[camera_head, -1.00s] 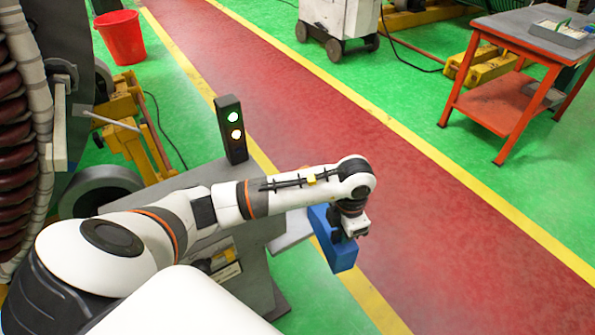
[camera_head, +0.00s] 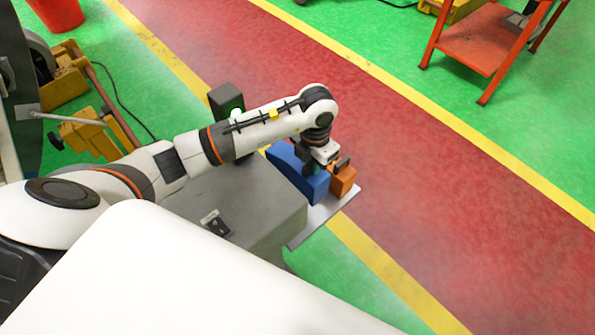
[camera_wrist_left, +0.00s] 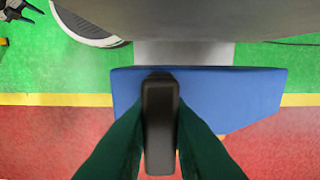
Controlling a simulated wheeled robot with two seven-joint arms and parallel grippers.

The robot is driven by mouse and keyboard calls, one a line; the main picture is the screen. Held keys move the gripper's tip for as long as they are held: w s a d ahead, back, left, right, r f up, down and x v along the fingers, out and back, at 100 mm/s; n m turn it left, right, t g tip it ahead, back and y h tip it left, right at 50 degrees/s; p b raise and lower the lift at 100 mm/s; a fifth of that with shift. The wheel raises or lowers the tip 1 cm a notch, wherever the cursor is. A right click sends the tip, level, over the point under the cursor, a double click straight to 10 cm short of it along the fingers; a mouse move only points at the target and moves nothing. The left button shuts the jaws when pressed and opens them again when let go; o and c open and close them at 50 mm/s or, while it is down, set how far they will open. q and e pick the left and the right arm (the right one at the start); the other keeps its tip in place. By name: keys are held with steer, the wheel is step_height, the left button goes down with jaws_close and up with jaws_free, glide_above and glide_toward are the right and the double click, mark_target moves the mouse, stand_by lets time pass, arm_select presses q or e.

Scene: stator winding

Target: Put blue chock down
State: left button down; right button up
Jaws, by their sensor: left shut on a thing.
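The blue chock (camera_head: 316,187) is a long blue block with a sloped end, at the side of the grey machine cabinet. My left gripper (camera_head: 326,165) is shut on it from above and covers part of it. The chock is over the pale metal shelf (camera_head: 318,217), beside an orange block (camera_head: 343,181). I cannot tell whether it touches the shelf. In the left wrist view the blue chock (camera_wrist_left: 240,97) spans the picture behind the dark gripper (camera_wrist_left: 160,125).
The grey cabinet (camera_head: 255,215) stands left of the shelf, with a dark signal box (camera_head: 226,100) at its back. An orange table (camera_head: 470,45) stands at the upper right. A red bucket (camera_head: 57,12) is at the upper left. The red walkway is clear.

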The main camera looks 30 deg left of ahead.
mark_target(312, 177)
arm_select(q)
step_height(312, 177, down, 6)
steer(key=b, duration=0.4)
steer(key=shift+d+r, duration=0.1)
steer(key=shift+r, duration=0.1)
step_height(312, 177, down, 4)
steer(key=b, duration=0.3)
steer(key=shift+f+b, duration=0.15)
steer(key=shift+b, duration=0.2)
steer(key=c, duration=1.4)
jaws_free()
steer(key=shift+o, duration=0.2)
